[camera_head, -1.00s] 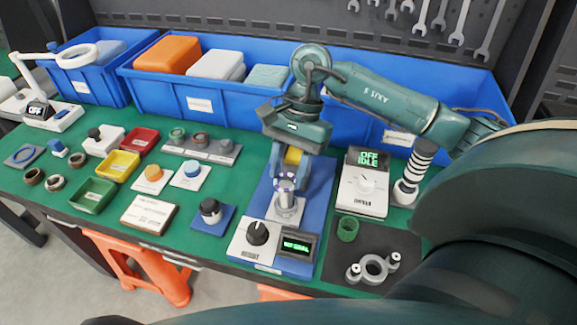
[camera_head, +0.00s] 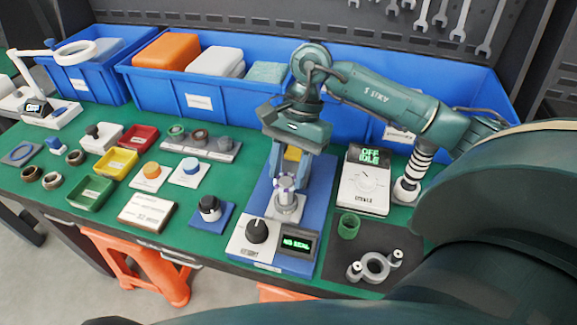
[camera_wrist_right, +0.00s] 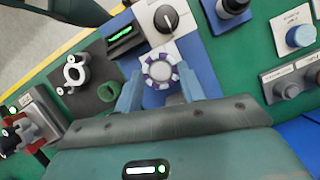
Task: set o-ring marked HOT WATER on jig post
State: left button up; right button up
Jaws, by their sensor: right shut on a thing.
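My right gripper (camera_head: 287,184) points down over the jig post (camera_head: 286,203) on the blue jig base (camera_head: 302,190). Its fingers are closed on a small purple-and-white ringed piece (camera_wrist_right: 159,72), seen between the fingertips in the right wrist view (camera_wrist_right: 160,92). The piece is at the top of the post in the head view. I cannot tell whether it is fully seated, and I cannot read a HOT WATER mark on it. My left gripper is not in view.
The jig front has a black knob (camera_head: 257,231) and a green-lit display (camera_head: 297,244). An OFF IDLE meter (camera_head: 365,185) and striped cylinder (camera_head: 415,172) stand to the right. A green ring (camera_head: 348,226) lies on a dark mat (camera_head: 385,245). Blue bins (camera_head: 345,105) stand behind.

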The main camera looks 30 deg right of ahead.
jog(key=o, duration=0.9)
jog(key=shift+c, duration=0.2)
jog(key=shift+r+p, duration=0.65)
jog(key=shift+r, duration=0.45)
jog(key=shift+r+p, duration=1.15)
jog(key=shift+r, duration=1.25)
